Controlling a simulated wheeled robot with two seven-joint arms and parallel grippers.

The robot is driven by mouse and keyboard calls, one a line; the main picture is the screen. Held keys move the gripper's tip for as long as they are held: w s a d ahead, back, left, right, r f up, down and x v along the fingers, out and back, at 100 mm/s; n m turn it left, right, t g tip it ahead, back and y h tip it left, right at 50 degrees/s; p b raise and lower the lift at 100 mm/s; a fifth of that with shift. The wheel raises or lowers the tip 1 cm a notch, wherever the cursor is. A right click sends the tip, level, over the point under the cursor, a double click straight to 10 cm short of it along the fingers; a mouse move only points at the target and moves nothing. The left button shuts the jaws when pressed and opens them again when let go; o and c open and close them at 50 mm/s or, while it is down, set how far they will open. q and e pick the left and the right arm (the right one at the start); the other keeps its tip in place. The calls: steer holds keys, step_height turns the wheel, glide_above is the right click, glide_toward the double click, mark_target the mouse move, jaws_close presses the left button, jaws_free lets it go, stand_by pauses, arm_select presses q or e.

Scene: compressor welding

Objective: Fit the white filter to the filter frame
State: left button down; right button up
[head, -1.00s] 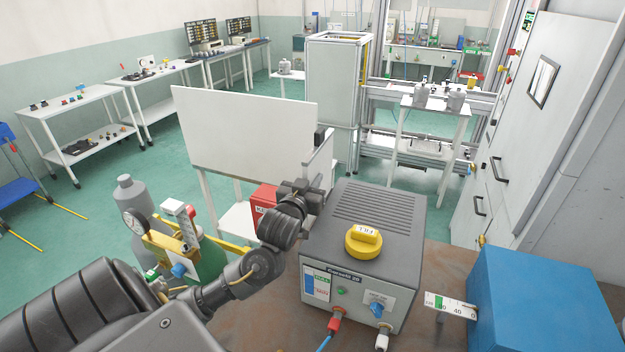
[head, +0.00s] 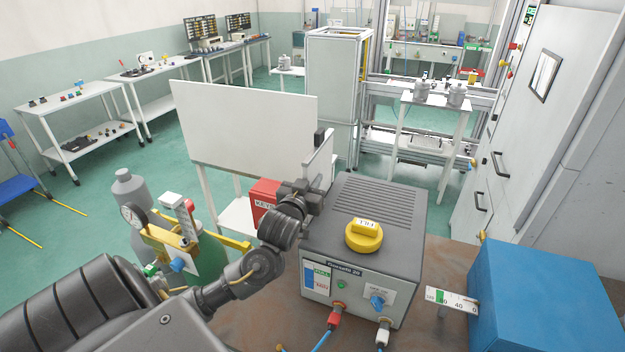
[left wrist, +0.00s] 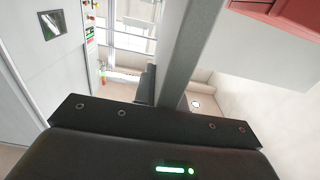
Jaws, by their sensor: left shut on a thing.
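My left gripper (head: 314,175) is above the far left edge of the grey machine. It is shut on a thin pale piece, seen nearly edge-on, which I take to be the white filter (head: 319,163). In the left wrist view the filter (left wrist: 188,50) shows as a narrow grey upright strip between the fingers of my left gripper (left wrist: 166,92). The fingers hide part of it. I cannot pick out the filter frame with certainty. My right gripper is not in view.
A grey machine (head: 318,284) with a yellow knob (head: 364,237) stands on the brown bench. A blue box (head: 540,300) is to its right, a gauge and gas bottles (head: 128,190) to its left. Beyond are a large white panel (head: 240,130) and a red box (head: 264,193).

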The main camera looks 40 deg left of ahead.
arm_select(q)
steer(key=shift+f, duration=0.3)
steer(key=c, duration=1.4)
jaws_free()
steer(key=shift+o, duration=0.2)
steer(key=shift+s+d+f, duration=0.1)
steer(key=b+v, duration=0.2)
steer(key=v, duration=0.8)
steer(key=shift+s, duration=0.35)
